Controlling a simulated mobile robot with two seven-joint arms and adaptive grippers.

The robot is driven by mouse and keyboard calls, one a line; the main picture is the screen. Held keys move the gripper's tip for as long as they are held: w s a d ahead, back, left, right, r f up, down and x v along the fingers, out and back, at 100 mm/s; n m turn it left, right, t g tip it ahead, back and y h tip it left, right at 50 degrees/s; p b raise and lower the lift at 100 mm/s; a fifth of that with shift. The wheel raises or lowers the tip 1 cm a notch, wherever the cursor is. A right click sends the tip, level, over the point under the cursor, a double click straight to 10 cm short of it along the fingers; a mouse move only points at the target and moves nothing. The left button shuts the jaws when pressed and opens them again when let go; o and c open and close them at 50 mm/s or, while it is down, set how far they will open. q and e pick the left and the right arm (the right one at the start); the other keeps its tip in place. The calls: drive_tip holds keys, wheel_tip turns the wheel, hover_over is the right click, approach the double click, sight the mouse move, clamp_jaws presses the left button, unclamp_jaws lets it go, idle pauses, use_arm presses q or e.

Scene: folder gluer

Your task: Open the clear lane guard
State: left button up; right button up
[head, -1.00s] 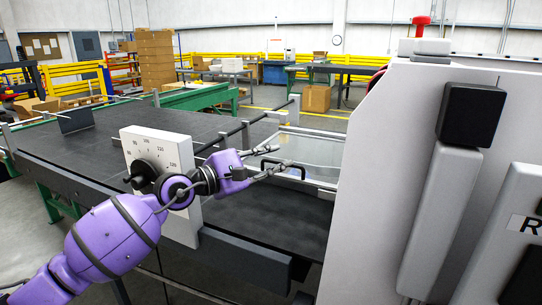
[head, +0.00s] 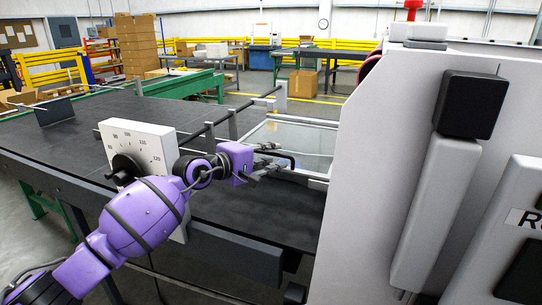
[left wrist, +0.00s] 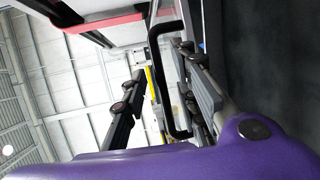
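The clear lane guard (head: 308,137) is a transparent panel in a light metal frame, lying low over the dark belt beside the grey machine housing. Its black bar handle (head: 290,158) is partly hidden by my gripper; in the left wrist view the handle (left wrist: 156,90) shows between the two fingers. My left gripper (head: 270,157) is at the handle, with its fingers pointing toward the guard. In the left wrist view the gripper (left wrist: 158,65) is open, its fingers apart on either side of the bar. Contact cannot be told. My right gripper is not in view.
A white dial plate (head: 145,150) with a black knob stands beside my left forearm. The tall grey housing (head: 390,130) blocks the right side. Dark rails (head: 225,125) run behind the gripper. The belt (head: 80,140) is mostly clear.

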use_arm(q)
drive_tip(key=shift+w+f, duration=0.1)
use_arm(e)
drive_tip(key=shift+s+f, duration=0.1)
use_arm(q)
clamp_jaws()
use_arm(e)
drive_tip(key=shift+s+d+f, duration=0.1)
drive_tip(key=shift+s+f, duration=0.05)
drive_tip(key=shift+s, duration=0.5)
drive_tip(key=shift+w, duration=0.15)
use_arm(q)
drive_tip(key=shift+r, duration=0.2)
drive_tip(key=w+d+r+g, duration=0.1)
drive_tip(key=w+r, duration=0.2)
drive_tip(key=r, duration=0.4)
drive_tip(key=w+d+r+g+y+p, duration=0.1)
drive_tip(key=w+r, duration=0.2)
drive_tip(key=r, duration=0.4)
drive_tip(key=w+d+r+n+g+y, duration=0.1)
drive_tip(key=w+r, duration=0.2)
drive_tip(key=r, duration=0.5)
drive_tip(key=shift+w, duration=0.25)
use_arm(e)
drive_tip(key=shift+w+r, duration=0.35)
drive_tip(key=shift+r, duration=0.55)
